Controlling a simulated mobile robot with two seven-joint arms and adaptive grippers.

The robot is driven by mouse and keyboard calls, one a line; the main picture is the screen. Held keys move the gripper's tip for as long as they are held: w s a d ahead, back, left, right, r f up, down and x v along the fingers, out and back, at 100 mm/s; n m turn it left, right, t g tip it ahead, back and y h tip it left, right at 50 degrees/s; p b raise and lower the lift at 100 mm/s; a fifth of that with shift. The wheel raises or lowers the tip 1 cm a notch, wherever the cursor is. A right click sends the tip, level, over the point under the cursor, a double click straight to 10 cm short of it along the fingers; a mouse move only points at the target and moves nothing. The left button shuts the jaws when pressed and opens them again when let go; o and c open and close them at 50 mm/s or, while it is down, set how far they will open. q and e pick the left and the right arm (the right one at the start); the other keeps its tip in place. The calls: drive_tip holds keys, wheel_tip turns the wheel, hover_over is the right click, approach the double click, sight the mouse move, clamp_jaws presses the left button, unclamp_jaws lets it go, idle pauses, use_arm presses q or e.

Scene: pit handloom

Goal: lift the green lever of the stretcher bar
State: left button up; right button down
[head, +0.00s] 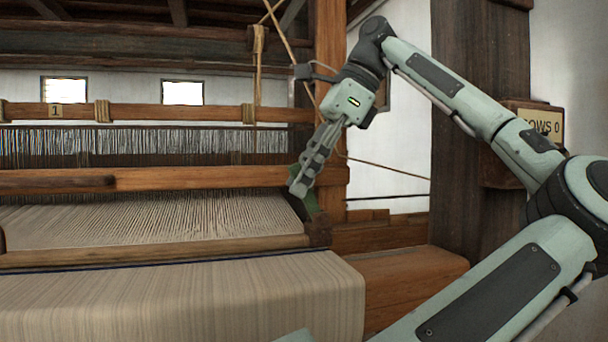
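The stretcher bar (150,252) is a long wooden bar lying across the warp at the front of the loom. The green lever (310,207) is a dark green piece standing up at the bar's right end, partly hidden by my gripper.
Pale warp threads (150,218) spread behind the bar and rolled cloth (200,300) lies in front. A wooden post (330,120) rises just behind my gripper. A wooden beam (405,285) runs at the right, and a dark pillar (480,110) with a sign stands behind my arm.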

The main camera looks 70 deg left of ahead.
use_arm(q)
drive_tip(key=shift+r, duration=0.1)
drive_tip(key=shift+v, duration=6)
drive_tip(key=shift+w, duration=0.1)
